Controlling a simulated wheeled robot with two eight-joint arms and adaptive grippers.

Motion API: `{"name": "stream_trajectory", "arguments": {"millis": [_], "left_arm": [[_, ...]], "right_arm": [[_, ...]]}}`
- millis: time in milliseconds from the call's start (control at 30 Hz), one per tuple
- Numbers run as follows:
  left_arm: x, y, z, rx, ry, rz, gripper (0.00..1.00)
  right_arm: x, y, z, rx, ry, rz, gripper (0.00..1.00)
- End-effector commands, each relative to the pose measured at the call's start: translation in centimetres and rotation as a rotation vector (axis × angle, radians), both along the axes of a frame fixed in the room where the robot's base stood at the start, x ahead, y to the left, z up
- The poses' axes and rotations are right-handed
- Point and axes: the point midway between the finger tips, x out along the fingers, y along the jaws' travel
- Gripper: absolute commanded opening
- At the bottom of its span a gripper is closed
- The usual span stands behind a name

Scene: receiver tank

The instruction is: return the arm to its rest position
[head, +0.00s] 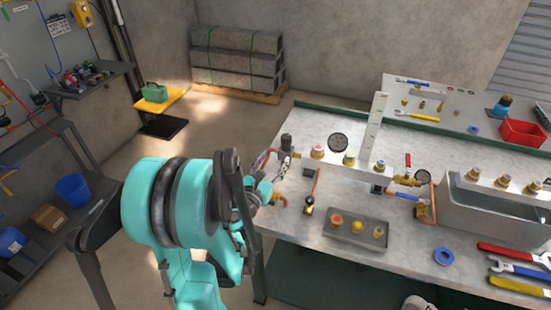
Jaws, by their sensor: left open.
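My left arm, teal with dark bands, stands in the lower left of the head view, raised in front of the workbench (330,225). My left gripper (172,270) is close to the camera. Its dark fingers are spread wide, one on the left and one on the right of the teal body, with nothing seen between them but teal arm parts. It is left of the bench edge, and the right finger overlaps the bench corner in the picture. My right gripper is not in view.
Shelves with a blue bucket (72,189) stand left. A green case (154,93) rests on a yellow stand. Open floor lies between.

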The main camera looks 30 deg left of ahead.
Motion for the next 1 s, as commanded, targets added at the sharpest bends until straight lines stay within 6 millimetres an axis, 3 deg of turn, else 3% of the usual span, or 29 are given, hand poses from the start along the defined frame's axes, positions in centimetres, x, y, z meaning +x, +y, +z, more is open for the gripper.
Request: {"name": "stream_trajectory", "arguments": {"millis": [267,367,433,567,700,900,1000], "left_arm": [[0.1,-0.1,0.0,0.009,0.003,-0.004,0.54],[0.4,-1.5,0.3,0.098,0.035,-0.042,0.54],[0.8,-3.8,0.7,0.246,0.086,-0.105,0.54],[0.6,-10.1,0.8,0.693,0.211,-0.304,0.54],[-1.5,-16.0,-0.1,1.222,0.310,-0.551,0.54],[-7.4,-20.7,-2.2,1.942,0.362,-0.919,0.54],[-11.0,-21.1,-3.2,2.289,0.354,-1.113,0.54]], "right_arm": [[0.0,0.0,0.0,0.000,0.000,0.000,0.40],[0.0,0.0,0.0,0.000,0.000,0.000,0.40],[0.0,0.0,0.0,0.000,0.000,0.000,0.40],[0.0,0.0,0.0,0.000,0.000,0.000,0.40],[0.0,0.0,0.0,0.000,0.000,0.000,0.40],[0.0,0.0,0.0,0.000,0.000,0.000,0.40],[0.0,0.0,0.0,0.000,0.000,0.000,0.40]]}}
